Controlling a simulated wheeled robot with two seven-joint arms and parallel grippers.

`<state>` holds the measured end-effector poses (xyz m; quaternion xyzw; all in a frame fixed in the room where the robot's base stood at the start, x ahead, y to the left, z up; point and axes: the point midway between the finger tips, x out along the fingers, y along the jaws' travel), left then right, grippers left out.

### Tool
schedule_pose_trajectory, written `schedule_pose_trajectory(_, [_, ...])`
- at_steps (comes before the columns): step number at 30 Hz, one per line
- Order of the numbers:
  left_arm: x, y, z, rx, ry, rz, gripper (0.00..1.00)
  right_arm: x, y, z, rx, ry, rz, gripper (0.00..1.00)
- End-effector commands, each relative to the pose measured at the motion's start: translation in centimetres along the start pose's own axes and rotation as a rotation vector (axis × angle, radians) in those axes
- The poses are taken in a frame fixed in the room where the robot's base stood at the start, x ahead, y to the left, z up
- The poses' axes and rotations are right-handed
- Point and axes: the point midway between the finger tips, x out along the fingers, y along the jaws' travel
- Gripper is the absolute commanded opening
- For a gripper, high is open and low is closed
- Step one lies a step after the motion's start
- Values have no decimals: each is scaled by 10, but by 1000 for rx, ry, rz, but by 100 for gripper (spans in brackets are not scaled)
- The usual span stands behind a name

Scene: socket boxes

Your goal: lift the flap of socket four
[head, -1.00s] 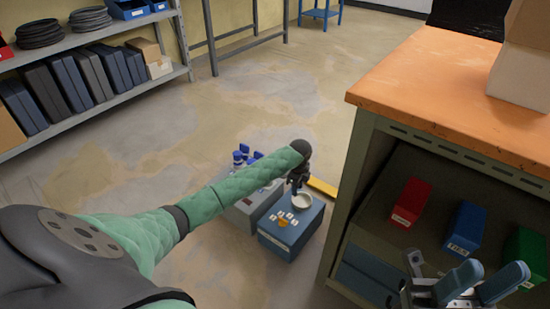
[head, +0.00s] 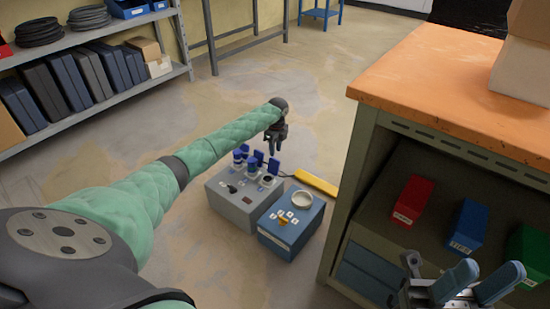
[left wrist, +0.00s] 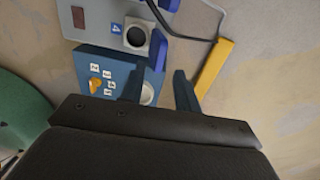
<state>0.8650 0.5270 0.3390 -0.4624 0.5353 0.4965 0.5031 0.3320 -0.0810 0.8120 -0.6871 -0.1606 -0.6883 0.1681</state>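The grey socket box (head: 232,208) stands on the floor with several round sockets and blue flaps on top. In the left wrist view, socket four (left wrist: 136,38), beside a "4" label, shows its dark round opening. Its blue flap (left wrist: 157,50) stands raised at the socket's right edge. In the head view this flap (head: 273,166) appears upright behind the socket nearest the blue box. My left gripper (head: 275,151) is above the far side of the grey box. Its two fingers (left wrist: 158,88) are apart with nothing between them. My right gripper (head: 478,284) is open and empty at the lower right.
A blue box (head: 283,240) with a pale ring, labels and an orange knob stands right beside the grey box. A yellow bar (head: 316,183) and a dark cable lie behind them. A workbench (head: 430,85) with colored bins rises at the right. Floor to the left is clear.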

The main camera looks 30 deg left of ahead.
Motion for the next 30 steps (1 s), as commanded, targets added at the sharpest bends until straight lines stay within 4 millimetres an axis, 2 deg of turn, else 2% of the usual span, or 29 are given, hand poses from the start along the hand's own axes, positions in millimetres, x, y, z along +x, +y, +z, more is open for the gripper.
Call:
schedule_pose_trajectory(1, [12,0,0,-1,0,2,32,-6,0,0,-1,-1,-5,36])
schedule_pose_trajectory(6, [34,0,0,-2,0,1,32,-13,-2,2,-8,-8,-21,36])
schedule_pose_trajectory(10, [41,0,0,-2,0,-1,32,-15,-3,4,-10,-15,-28,36])
schedule_pose_trajectory(17, [41,0,0,-1,0,0,32,-15,-3,4,-10,-21,-30,36])
schedule_pose_trajectory(22, [42,0,0,-1,0,0,3,-17,-3,3,-10,-23,-27,36])
schedule_pose_trajectory(23, [42,0,0,-1,0,0,0,-17,-3,3,-10,-24,-27,36])
schedule_pose_trajectory(30, [41,0,0,-1,0,-2,0,-16,-3,3,-9,-25,-25,36])
